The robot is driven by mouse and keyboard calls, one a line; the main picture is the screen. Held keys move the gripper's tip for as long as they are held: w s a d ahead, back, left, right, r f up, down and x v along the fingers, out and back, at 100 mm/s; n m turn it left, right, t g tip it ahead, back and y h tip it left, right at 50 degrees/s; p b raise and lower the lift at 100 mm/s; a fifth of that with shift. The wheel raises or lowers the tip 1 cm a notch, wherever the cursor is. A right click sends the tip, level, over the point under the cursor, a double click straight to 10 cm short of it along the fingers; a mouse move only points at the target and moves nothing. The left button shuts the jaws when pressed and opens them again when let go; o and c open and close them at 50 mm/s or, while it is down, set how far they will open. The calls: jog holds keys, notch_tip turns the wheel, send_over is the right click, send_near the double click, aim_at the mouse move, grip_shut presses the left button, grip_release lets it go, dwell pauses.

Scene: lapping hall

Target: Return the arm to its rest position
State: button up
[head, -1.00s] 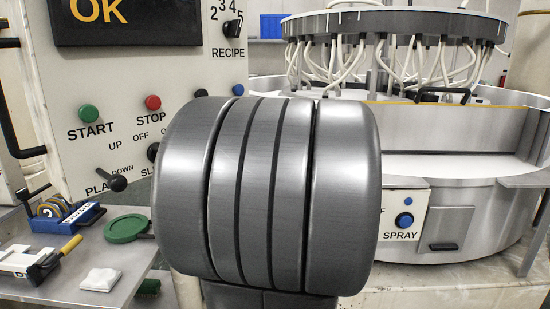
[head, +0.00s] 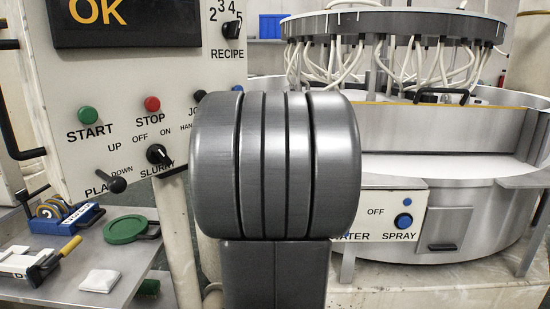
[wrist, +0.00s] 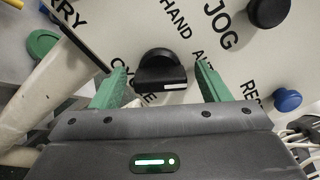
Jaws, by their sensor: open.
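My arm fills the middle of the head view, its grey joint in front of the machine's panel and basin; my gripper is hidden behind it there. In the wrist view my gripper (wrist: 160,82) is open, with two green fingers apart. A black knob (wrist: 160,72) on the panel shows between the fingers, and I cannot tell how far it is from them. Nothing is held.
The control panel (head: 112,105) stands at the left with buttons and a slurry knob (head: 159,155). The round machine (head: 470,165) with hoses is at the right.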

jog(key=v, duration=1.3)
jog(key=x, duration=1.3)
jog(key=shift+w+a, duration=0.1)
jog(key=shift+a, duration=0.15)
jog(key=shift+d+f+n+b, duration=0.15)
jog(key=shift+f+n+b, duration=0.15)
jog(key=shift+n+b, duration=0.4)
jog(key=shift+d+r+n+b, duration=0.1)
jog(key=shift+n+b, duration=0.7)
jog(key=shift+n, duration=0.3)
jog(key=n+b, duration=0.2)
jog(key=n, duration=0.1)
jog(key=shift+n, duration=0.4)
jog(key=n+b, duration=0.2)
jog(key=n, duration=0.2)
jog(key=shift+r+n, duration=0.1)
jog(key=shift+n, duration=0.2)
jog(key=shift+v, duration=2.15)
jog(key=shift+r, duration=0.15)
